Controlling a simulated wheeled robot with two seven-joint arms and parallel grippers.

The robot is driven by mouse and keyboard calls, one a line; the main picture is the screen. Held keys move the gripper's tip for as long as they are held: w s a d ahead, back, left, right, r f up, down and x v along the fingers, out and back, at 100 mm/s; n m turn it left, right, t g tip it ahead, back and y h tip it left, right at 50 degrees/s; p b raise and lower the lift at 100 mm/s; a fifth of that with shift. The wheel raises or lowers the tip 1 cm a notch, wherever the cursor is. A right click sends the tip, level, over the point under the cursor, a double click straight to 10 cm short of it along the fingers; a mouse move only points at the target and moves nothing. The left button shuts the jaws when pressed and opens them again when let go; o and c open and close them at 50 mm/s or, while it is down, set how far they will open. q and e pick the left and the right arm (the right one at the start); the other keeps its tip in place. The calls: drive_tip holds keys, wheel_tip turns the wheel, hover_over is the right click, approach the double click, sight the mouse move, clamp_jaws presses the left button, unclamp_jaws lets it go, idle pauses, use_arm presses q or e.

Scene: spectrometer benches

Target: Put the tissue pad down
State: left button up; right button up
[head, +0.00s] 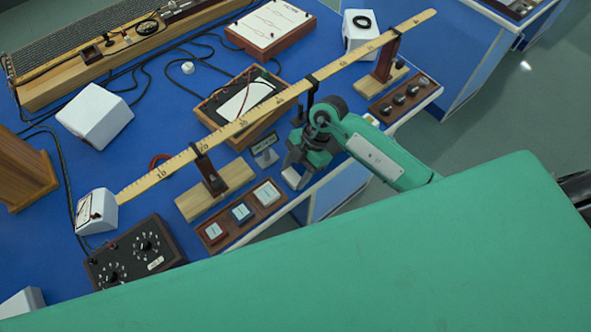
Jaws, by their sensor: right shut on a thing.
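My right gripper (294,172) is at the front edge of the blue bench, pointing down, just right of a wooden tray. It is shut on a small pale thing (291,179), probably the tissue pad, mostly hidden by the fingers. Whether the held thing touches the bench I cannot tell. My left gripper is not in view.
A long yellow ruler (240,124) on wooden stands (217,191) runs across the bench just behind the gripper. A small display stand (264,151) is close to its left. A black dial box (136,252) stands front left. A meter (245,97) lies behind the ruler.

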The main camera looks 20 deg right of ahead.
drive_tip(key=shift+f, duration=0.1)
drive_tip(key=o, duration=0.9)
drive_tip(key=b+v, duration=0.1)
drive_tip(key=v, duration=1.1)
